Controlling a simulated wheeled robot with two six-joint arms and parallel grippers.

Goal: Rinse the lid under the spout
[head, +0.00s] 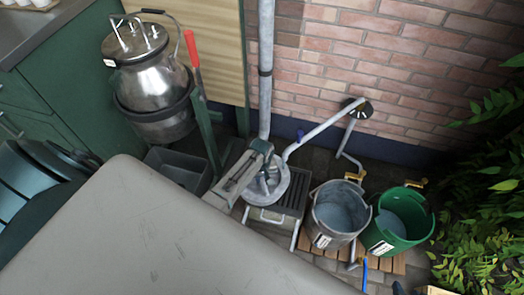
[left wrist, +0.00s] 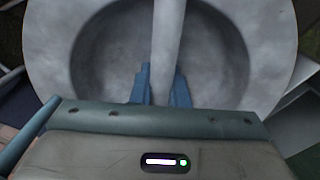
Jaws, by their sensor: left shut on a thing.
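The lid (head: 270,193) is a round grey disc held above a dark slatted drain stand (head: 293,196). In the left wrist view the lid (left wrist: 92,62) is a shallow dish with a bar across its middle. My left gripper (head: 262,172) is shut on that bar, with blue fingertips on either side (left wrist: 162,82). No water stream is clear. My right gripper is out of view.
A grey bucket (head: 325,227) and a green bucket (head: 382,241) stand on wooden slats at the right. A steel churn (head: 150,75) sits in a stand at the upper left, above a grey bin (head: 178,170). A vertical pipe (head: 265,65) runs down the brick wall.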

